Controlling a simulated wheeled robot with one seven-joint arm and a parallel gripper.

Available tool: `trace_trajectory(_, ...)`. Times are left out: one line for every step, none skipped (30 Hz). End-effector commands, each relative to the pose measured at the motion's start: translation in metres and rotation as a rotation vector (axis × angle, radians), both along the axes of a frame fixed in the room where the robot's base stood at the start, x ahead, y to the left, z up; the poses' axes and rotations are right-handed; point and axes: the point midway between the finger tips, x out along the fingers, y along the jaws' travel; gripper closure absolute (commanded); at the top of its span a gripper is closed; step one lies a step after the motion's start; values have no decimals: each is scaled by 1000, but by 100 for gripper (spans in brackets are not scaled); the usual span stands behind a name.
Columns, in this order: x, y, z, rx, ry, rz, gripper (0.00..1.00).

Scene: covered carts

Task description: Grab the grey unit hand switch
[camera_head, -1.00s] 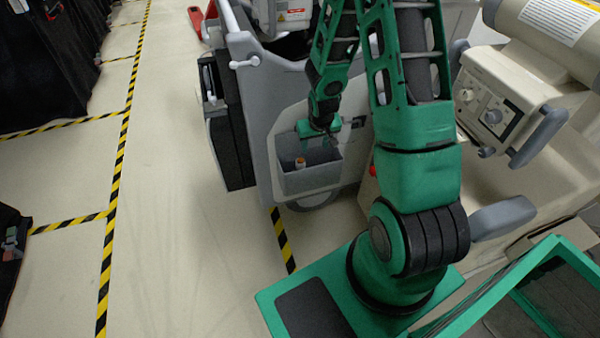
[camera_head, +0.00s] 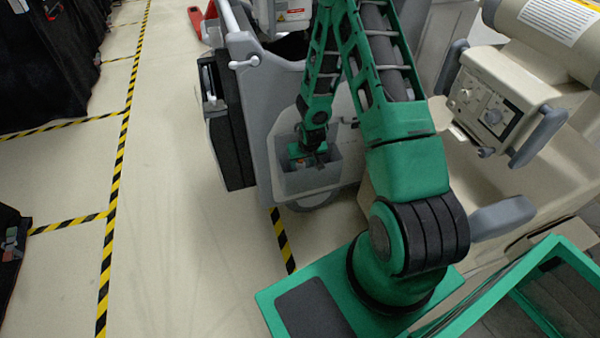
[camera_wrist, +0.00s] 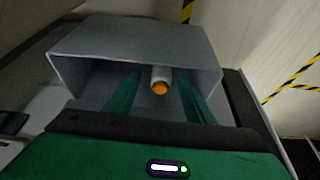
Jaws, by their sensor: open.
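The hand switch (camera_wrist: 162,75) is a small pale grey cylinder with an orange end. It stands in an open grey bin (camera_wrist: 130,38) on the side of a grey cart. In the wrist view my gripper (camera_wrist: 159,84) is open, with one green finger on each side of the switch and a visible gap to each. In the head view my gripper (camera_head: 308,158) is down at the bin (camera_head: 312,182) and mostly covers the switch. Whether the fingers reach past the switch's top is hard to tell.
The grey cart (camera_head: 258,115) carries the bin on its side. A beige unit with a knobbed control panel (camera_head: 490,105) stands to the right. Open floor (camera_head: 180,220) with yellow-black tape lies to the left.

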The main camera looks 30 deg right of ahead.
Motion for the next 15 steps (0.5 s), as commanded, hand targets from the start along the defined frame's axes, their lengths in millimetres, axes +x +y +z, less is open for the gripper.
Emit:
trace_trajectory(2, 0, -4, 0, 1, 0, 51)
trace_trajectory(3, 0, -7, 1, 1, 0, 51)
trace_trajectory(5, 0, -12, 2, 1, -1, 51)
trace_trajectory(7, 0, -16, 2, 1, -1, 51)
trace_trajectory(9, 1, -19, 2, 1, -1, 51)
trace_trajectory(12, 0, -24, 2, 2, -1, 51)
trace_trajectory(14, 0, -28, 2, 1, -1, 51)
trace_trajectory(15, -1, -31, 1, 1, -1, 51)
trace_trajectory(16, -1, -35, 1, 1, -1, 51)
trace_trajectory(18, -1, -38, 1, 1, -1, 51)
trace_trajectory(19, -2, -39, 0, 0, -1, 51)
trace_trajectory(20, -2, -42, 0, 0, 0, 51)
trace_trajectory(20, -2, -43, 0, 0, 0, 51)
trace_trajectory(20, -2, -44, 0, 0, 0, 51)
trace_trajectory(21, -2, -45, 0, 0, 0, 51)
